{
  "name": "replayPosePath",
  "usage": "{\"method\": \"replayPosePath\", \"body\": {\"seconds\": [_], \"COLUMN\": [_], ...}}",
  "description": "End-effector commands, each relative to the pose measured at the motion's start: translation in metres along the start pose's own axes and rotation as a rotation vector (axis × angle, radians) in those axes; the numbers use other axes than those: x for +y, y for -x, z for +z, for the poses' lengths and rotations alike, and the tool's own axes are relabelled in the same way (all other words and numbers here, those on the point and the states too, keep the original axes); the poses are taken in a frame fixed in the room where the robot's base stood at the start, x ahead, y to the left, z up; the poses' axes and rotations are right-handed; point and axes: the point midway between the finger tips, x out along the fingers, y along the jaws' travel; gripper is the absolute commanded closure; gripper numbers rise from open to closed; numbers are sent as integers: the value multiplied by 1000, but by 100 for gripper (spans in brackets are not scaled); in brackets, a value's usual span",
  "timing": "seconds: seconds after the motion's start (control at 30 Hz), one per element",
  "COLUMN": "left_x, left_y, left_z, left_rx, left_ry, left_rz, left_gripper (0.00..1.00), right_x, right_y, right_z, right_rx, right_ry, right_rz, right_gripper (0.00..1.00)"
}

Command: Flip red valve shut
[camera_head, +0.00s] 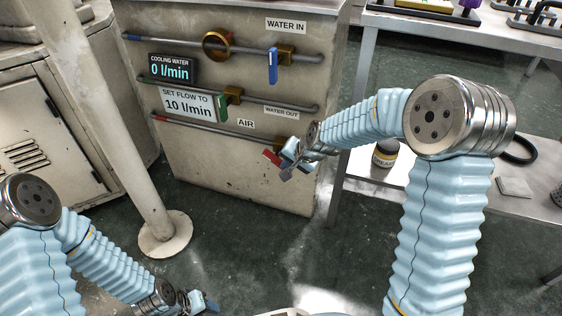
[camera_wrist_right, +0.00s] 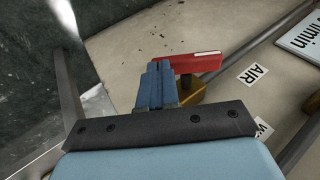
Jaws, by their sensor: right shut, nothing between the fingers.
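The red valve handle (camera_head: 271,157) sits on the lowest pipe of the cabinet front, the one by the AIR label, at its right end. In the right wrist view the red handle (camera_wrist_right: 197,62) slants away from the pipe's line, and part of the brass valve body (camera_wrist_right: 190,92) shows below it. My right gripper (camera_head: 288,169) is shut and empty right beside the handle; its blue fingers (camera_wrist_right: 157,82) overlap the handle's near end in the wrist view. I cannot tell whether they touch. My left gripper (camera_head: 203,304) is low at the bottom edge, its jaws unclear.
A blue-handled valve (camera_head: 273,66) is on the top pipe and a green-handled valve (camera_head: 222,106) on the middle pipe. The flow display (camera_head: 171,68) reads 0 l/min; a sign (camera_head: 188,103) says 10 l/min. A post (camera_head: 128,130) stands left, a bench (camera_head: 470,185) right.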

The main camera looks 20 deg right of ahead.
Motion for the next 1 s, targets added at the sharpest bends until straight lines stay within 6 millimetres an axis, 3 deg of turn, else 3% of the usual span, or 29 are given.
{"method": "replayPosePath", "body": {"seconds": [0.2,1.0], "left_x": [-4,-8], "left_y": [-11,-22], "left_z": [0,-1], "left_rx": [3,6], "left_ry": [1,1], "left_rz": [0,-1], "left_gripper": [57,57], "right_x": [8,17], "right_y": [-8,-34], "right_z": [2,10], "right_rx": [-1,-1], "right_ry": [-1,-1], "right_rz": [2,2], "right_gripper": [100,100]}}
